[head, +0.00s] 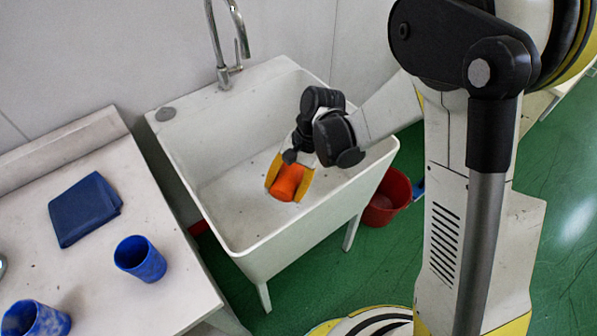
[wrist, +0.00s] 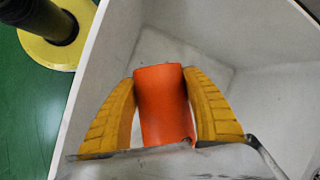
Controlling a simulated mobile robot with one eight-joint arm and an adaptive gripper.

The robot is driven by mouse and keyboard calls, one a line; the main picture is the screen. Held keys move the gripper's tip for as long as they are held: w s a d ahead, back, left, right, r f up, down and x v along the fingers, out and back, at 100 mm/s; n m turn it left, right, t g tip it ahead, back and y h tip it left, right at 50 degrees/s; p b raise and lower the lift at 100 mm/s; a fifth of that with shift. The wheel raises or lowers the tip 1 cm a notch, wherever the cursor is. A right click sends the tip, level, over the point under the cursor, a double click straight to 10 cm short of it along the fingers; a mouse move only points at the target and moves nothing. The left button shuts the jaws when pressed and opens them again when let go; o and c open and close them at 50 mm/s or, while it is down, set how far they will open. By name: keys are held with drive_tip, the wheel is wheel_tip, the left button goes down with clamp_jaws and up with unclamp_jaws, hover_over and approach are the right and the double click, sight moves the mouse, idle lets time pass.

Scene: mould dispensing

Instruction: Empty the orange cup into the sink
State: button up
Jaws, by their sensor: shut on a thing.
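The orange cup (head: 286,183) is held over the basin of the white sink (head: 234,242) in the head view. My gripper (head: 289,178) is shut on it, with a yellow finger on each side. In the wrist view the orange cup (wrist: 163,104) sits between the two yellow fingers of my gripper (wrist: 165,95), with the pale basin (wrist: 230,40) around it. The cup looks tilted in the head view. Its opening and contents do not show clearly, and I see no liquid or grains falling.
A table (head: 127,300) at the left bears two blue cups (head: 140,259) and a folded blue cloth (head: 85,209). A tap (head: 228,50) rises at the sink's back. A red bucket (head: 388,198) stands on the green floor right of the sink.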

drive_tip(key=shift+w+d+r+g+y+b, duration=0.15)
drive_tip(key=shift+w+r+g+y+b, duration=0.1)
drive_tip(key=shift+r+g+y+b, duration=0.4)
idle(0.6)
